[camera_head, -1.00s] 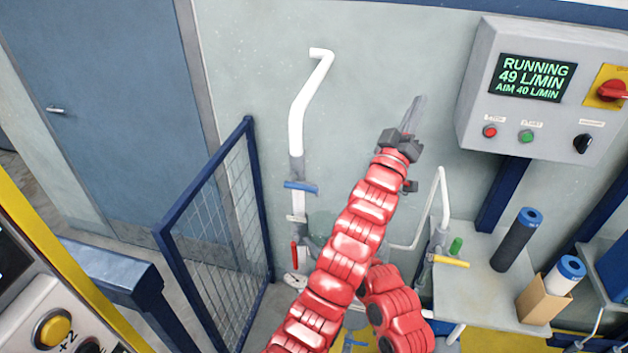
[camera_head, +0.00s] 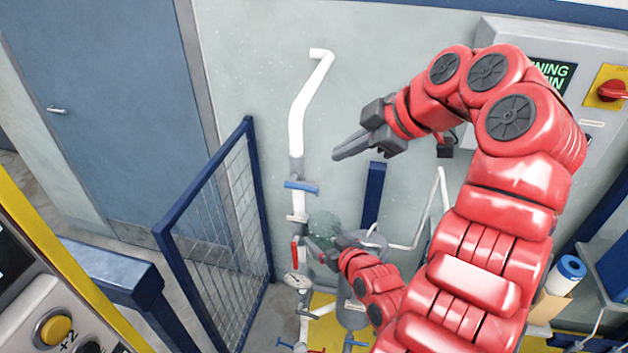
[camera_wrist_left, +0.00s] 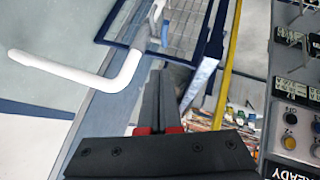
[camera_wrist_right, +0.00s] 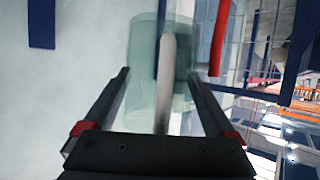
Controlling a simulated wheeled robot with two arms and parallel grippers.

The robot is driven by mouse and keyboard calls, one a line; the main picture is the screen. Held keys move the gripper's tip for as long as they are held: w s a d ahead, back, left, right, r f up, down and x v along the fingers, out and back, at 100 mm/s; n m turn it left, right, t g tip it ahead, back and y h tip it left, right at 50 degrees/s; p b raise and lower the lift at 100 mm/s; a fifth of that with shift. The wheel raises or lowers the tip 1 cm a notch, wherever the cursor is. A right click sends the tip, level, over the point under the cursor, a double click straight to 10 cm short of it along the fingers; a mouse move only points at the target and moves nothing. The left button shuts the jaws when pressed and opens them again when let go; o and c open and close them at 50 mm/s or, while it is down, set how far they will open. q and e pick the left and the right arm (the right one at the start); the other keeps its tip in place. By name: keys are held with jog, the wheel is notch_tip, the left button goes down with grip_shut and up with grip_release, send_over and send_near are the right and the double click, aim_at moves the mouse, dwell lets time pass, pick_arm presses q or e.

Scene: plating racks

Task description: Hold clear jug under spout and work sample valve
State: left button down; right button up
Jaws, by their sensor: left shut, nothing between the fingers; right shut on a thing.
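The clear, greenish jug (camera_head: 324,226) is beside the white vertical pipe (camera_head: 297,135) in the head view. My right gripper (camera_head: 336,243) is shut on its pale handle; in the right wrist view the jug (camera_wrist_right: 143,70) stands beyond the fingers. A red lever (camera_head: 295,251) is on the pipework just left of the jug and also shows in the right wrist view (camera_wrist_right: 220,38). A blue-handled valve (camera_head: 301,187) sits higher on the pipe. My left gripper (camera_head: 337,154) is shut and empty, pointing left, right of the blue handle and apart from it. I cannot make out the spout.
A blue mesh barrier (camera_head: 215,235) stands left of the pipe. A gauge (camera_head: 296,281) is below the red lever. My left arm covers much of the right side, including part of the control box (camera_head: 490,38). Bare wall lies between the pipe and my left gripper.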

pick_arm(q)
jog(key=s, duration=0.1)
send_over(302, 187)
jog(key=s+d, duration=0.2)
jog(key=s, duration=0.1)
notch_tip(302, 187, down, 7)
jog(key=f, duration=0.1)
jog(key=w+f, duration=0.1)
jog(key=f, duration=0.1)
jog(key=shift+w+d, duration=0.1)
jog(key=shift+d, duration=0.05)
jog(key=shift+w+d+f, duration=0.1)
jog(key=shift+d+f, duration=0.05)
jog(key=shift+f, duration=0.15)
